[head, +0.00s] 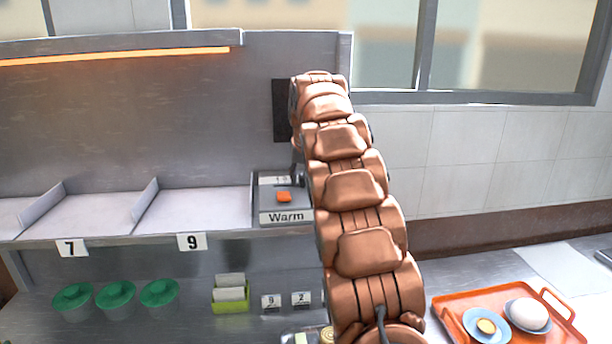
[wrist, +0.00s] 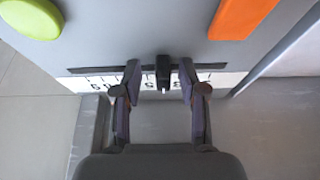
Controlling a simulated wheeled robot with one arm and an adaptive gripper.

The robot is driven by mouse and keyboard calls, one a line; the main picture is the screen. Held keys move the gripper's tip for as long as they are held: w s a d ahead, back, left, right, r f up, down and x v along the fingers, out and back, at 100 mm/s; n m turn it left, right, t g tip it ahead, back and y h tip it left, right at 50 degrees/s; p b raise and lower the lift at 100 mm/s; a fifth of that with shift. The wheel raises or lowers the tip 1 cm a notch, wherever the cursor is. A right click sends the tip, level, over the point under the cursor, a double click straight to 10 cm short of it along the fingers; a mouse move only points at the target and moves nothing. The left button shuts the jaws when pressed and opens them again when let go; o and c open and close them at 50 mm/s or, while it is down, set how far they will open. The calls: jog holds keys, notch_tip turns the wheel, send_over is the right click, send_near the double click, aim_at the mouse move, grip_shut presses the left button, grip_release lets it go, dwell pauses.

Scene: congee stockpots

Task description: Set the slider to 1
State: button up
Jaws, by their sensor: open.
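The control box (head: 286,218) labelled "Warm" stands at the right end of the shelf. Its slider knob (wrist: 162,70) is a small black block in a dark slot, near the middle of a white numbered scale (wrist: 220,80) that appears upside down in the wrist view. Most numerals are cut off or hidden by my fingers. My gripper (wrist: 160,85) is open, one finger on each side of the knob, with gaps visible between. In the head view, my arm hides the right of the box and most of my gripper. The scale's left end (head: 275,181) shows there.
The box also has an orange button (head: 284,197) and a round yellow-green one (wrist: 32,17). Shelf bays (head: 195,211) lie left. Green-lidded pots (head: 116,296) stand below. An orange tray (head: 466,303) with an egg (head: 528,314) is at right.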

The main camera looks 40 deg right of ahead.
grip_shut()
jog(key=shift+w, duration=0.15)
dwell(0.4)
